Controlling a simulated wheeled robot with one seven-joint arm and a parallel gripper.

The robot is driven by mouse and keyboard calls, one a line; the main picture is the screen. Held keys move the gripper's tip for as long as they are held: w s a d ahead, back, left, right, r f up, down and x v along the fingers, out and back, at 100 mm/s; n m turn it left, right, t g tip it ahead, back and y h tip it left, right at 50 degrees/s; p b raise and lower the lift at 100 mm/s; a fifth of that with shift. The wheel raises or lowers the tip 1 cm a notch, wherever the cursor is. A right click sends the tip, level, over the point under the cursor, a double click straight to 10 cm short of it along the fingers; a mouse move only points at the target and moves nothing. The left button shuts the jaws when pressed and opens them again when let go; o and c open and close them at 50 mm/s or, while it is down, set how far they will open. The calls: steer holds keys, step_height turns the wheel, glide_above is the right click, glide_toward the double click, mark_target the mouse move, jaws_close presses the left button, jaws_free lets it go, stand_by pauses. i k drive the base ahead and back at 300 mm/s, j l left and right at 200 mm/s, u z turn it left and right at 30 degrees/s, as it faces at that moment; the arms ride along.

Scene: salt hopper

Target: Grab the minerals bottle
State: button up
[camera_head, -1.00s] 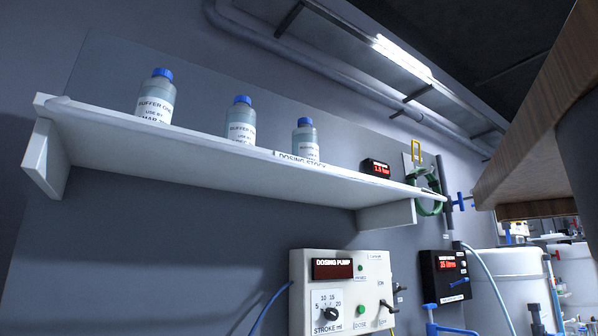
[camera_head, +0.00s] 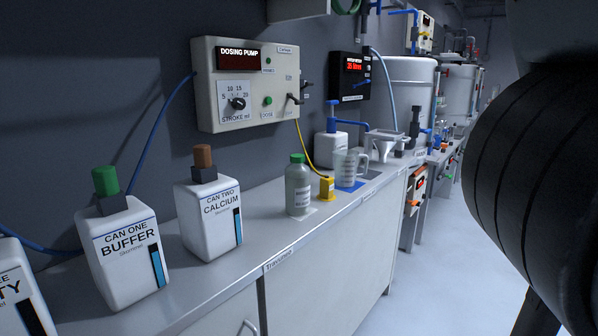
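A clear bottle with a green cap (camera_head: 298,187) stands upright on the bench, right of the two white cans. Its label is too small to read surely, but it is the only loose bottle of this kind on the bench. It stands on a pale square mark. My gripper is not in view. A large dark ribbed shape fills the right side, and I cannot tell what it is.
White cans marked buffer (camera_head: 128,262) and calcium (camera_head: 210,222) stand left of the bottle. A yellow block (camera_head: 326,188), a clear jug (camera_head: 349,166) and a white container (camera_head: 331,147) are close on its right. The dosing pump (camera_head: 250,84) hangs above. Floor (camera_head: 440,270) is clear.

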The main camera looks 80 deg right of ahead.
mark_target(297, 174)
steer(key=z, duration=0.5)
steer(key=l+z, duration=0.15)
steer(key=z, duration=0.8)
steer(key=l+u, duration=0.1)
steer(key=u, duration=0.8)
steer(key=l+u, duration=0.15)
steer(key=u, duration=0.3)
steer(key=k+l+u, duration=0.1)
steer(key=k+l, duration=0.3)
steer(key=l, duration=0.2)
steer(key=l+u, duration=0.05)
